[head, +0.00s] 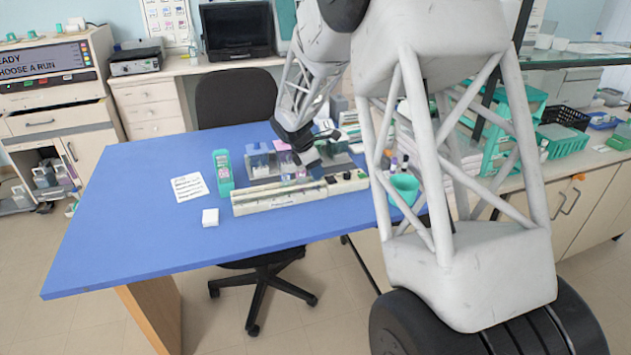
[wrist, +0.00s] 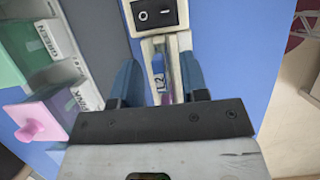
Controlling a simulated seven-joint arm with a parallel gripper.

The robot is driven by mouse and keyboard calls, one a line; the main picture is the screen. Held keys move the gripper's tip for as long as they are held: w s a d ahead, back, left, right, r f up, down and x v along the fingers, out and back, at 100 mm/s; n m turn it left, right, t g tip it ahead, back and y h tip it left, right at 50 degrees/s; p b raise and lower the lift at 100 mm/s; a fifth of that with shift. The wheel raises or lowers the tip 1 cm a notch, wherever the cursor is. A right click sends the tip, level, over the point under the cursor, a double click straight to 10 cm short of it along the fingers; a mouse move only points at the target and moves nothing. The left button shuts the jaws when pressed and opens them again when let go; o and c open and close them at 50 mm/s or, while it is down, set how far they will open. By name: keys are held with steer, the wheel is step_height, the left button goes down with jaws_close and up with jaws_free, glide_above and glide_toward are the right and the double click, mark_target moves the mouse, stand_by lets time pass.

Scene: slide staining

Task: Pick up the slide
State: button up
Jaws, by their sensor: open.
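The slide (wrist: 159,84) shows in the wrist view as a narrow upright piece with a label, set at the end of a long cream-coloured holder (wrist: 178,45). My gripper (wrist: 160,78) is open, with one blue finger on each side of the slide. I cannot tell whether either finger touches it. The slide's lower part is hidden by the gripper's body. In the head view my gripper (head: 304,160) is low over the long cream device (head: 285,201) on the blue table. The slide cannot be made out there.
A black rocker switch (wrist: 154,14) sits just beyond the slide. Staining jars with a green lid (wrist: 20,50) and a pink lid (wrist: 38,120) stand to the left.

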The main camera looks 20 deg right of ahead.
steer(key=shift+f, duration=0.2)
steer(key=shift+c, duration=0.4)
jaws_close()
